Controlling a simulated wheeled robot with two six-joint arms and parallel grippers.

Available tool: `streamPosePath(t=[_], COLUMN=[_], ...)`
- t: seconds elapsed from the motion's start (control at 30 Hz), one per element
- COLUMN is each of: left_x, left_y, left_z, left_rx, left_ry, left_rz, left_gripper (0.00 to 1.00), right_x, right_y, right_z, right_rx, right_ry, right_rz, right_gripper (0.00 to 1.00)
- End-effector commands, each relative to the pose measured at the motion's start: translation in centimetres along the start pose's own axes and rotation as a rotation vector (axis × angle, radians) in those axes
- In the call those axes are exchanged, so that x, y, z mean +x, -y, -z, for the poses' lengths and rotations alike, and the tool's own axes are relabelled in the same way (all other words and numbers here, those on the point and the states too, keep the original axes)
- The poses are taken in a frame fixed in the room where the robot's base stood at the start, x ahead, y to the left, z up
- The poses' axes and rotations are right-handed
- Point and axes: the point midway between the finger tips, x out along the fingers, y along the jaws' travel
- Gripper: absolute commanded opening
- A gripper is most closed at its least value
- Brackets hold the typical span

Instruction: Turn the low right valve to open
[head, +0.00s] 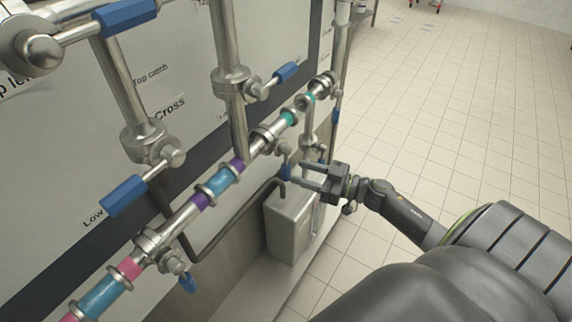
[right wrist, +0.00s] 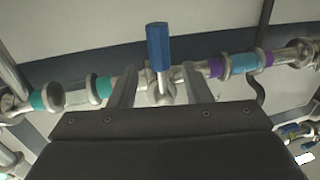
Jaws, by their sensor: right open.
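A valve with a blue lever handle (head: 286,171) hangs under the horizontal pipe, just left of my right gripper's fingertips. I take it for the low right valve, though no readable label shows beside it. My right gripper (head: 297,175) comes in from the right, open, with its two fingers pointing left at this valve. In the right wrist view the blue handle (right wrist: 158,47) stands upright ahead of and between the two fingers, with space on both sides. I cannot tell whether the fingers touch the valve. My left gripper is not in view.
The horizontal pipe (head: 222,182) has blue, purple, pink and teal bands. A metal box (head: 290,225) stands under the gripper.

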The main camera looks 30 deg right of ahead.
Motion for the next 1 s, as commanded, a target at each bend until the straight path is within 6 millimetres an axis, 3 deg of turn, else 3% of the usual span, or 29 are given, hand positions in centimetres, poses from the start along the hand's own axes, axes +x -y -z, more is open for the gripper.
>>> streamPosePath(t=[0.1, 0.3, 0.7, 1.0], left_x=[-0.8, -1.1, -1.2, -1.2], left_y=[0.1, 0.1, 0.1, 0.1], left_z=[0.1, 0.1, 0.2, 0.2], left_rx=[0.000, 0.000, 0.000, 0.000], left_ry=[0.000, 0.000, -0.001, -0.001], left_rz=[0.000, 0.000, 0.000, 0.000], left_gripper=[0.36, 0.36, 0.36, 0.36], right_x=[2.5, 4.8, 5.5, 5.5], right_y=[0.0, 0.0, 0.0, 0.0], right_z=[0.3, 0.1, -0.1, 0.0], right_rx=[0.002, 0.001, 0.000, -0.001], right_ry=[-0.004, -0.001, 0.001, 0.001], right_rz=[-0.001, -0.001, 0.000, 0.000], right_gripper=[0.44, 0.44, 0.44, 0.05])
